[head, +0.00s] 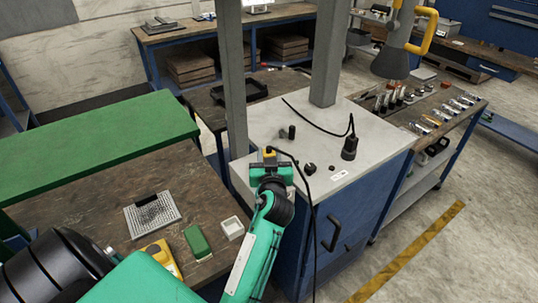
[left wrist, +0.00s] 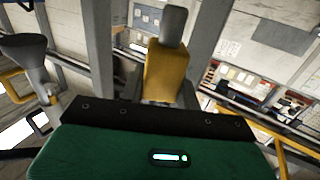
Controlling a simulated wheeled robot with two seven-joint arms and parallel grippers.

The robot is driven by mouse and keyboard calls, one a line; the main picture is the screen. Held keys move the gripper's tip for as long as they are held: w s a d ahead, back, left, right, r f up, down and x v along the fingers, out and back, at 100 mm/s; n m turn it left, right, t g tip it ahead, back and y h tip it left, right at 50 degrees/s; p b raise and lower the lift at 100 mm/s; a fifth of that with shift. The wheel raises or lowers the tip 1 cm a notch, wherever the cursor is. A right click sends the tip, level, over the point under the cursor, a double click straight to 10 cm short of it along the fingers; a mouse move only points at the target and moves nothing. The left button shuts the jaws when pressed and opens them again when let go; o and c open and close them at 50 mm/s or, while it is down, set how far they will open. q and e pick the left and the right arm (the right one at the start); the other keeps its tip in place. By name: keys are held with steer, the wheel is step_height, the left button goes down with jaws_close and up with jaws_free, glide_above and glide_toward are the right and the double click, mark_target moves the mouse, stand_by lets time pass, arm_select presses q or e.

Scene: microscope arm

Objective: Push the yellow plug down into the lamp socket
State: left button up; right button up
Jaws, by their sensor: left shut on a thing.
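The yellow plug (head: 269,152) shows at the tip of my left gripper (head: 270,167), by the front left edge of the white cabinet top. In the left wrist view the yellow plug (left wrist: 165,78), with a grey end, stands up beyond the dark edge of my left gripper (left wrist: 160,108). The left gripper is shut on the plug; the fingertips are mostly hidden. A black cable runs from near the plug down the cabinet front. I cannot tell which part is the lamp socket, or whether the plug touches it. My right gripper is not in view.
The white cabinet top (head: 262,118) carries two dark short cylinders (head: 287,132), a black knob (head: 309,168) and a black cone-shaped part (head: 349,149) with a cable. A wooden bench (head: 90,190) at left holds a grid plate (head: 152,213), a green block (head: 196,242) and a white box (head: 232,228).

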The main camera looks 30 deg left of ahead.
arm_select(q)
steer(key=shift+b, duration=0.45)
stand_by(0.7)
steer(key=shift+d+f+b, duration=0.1)
steer(key=shift+f+b, duration=1.9)
steer(key=shift+b, duration=0.15)
steer(key=o, duration=1.1)
